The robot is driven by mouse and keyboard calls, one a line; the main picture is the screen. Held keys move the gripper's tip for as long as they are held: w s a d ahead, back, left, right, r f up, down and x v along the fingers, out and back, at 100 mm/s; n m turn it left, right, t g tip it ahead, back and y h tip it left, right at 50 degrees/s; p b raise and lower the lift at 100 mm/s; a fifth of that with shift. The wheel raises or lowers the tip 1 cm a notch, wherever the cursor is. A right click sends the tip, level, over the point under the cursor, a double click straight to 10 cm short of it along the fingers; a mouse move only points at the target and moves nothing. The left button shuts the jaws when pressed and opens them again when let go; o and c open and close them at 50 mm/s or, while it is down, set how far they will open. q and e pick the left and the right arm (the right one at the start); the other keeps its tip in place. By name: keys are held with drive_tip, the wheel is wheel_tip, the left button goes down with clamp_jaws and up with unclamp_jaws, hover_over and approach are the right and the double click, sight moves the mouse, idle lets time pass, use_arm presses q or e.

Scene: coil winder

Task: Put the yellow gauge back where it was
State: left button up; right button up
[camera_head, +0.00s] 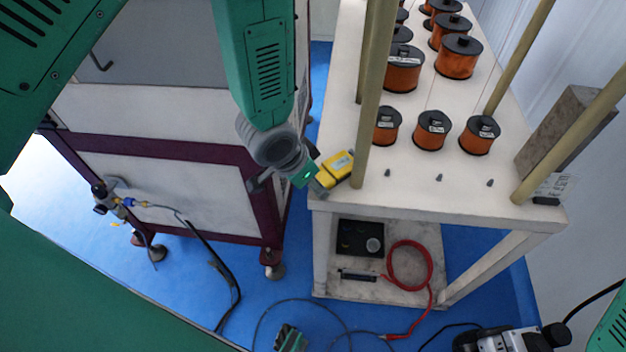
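The yellow gauge (337,167) is at the front left corner of the white table, just left of the front wooden post. My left gripper (318,172) reaches down from the top to the left edge of the table. Its fingers are at the left end of the gauge, touching it or very close. I cannot tell whether they are closed on it, or whether the gauge rests on the tabletop or is slightly above it.
The white table (400,210) carries several copper coils (432,130), wooden posts (373,95) and small pegs. A grey block (565,125) stands at its right edge. A lower shelf holds a black box (360,238) and a red cable (408,265). A maroon-framed cabinet (170,185) stands left.

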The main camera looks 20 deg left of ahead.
use_arm(q)
drive_tip(key=shift+a, duration=0.35)
drive_tip(key=o, duration=1.2)
drive_tip(key=shift+a, duration=0.25)
drive_tip(key=shift+o, duration=0.8)
drive_tip(key=shift+a, duration=0.1)
drive_tip(key=shift+s+d+r, duration=0.1)
drive_tip(key=shift+d+r, duration=0.2)
drive_tip(key=shift+d, duration=0.2)
drive_tip(key=a+p+v, duration=0.1)
drive_tip(key=p+v, duration=0.1)
drive_tip(key=v, duration=0.9)
drive_tip(key=s+a+f+n+g+y+b, duration=0.1)
drive_tip(key=s+a+f, duration=0.3)
drive_tip(key=s+f, duration=0.5)
drive_tip(key=s+a+f+n+g+y+b, duration=0.1)
drive_tip(key=s+a+f+n, duration=0.3)
drive_tip(key=s+f, duration=0.5)
drive_tip(key=shift+s+f+g+b, duration=0.25)
drive_tip(key=shift+f+g+b, duration=0.5)
drive_tip(key=shift+f, duration=1.1)
use_arm(e)
drive_tip(key=shift+a+f, duration=0.5)
drive_tip(key=shift+f, duration=0.1)
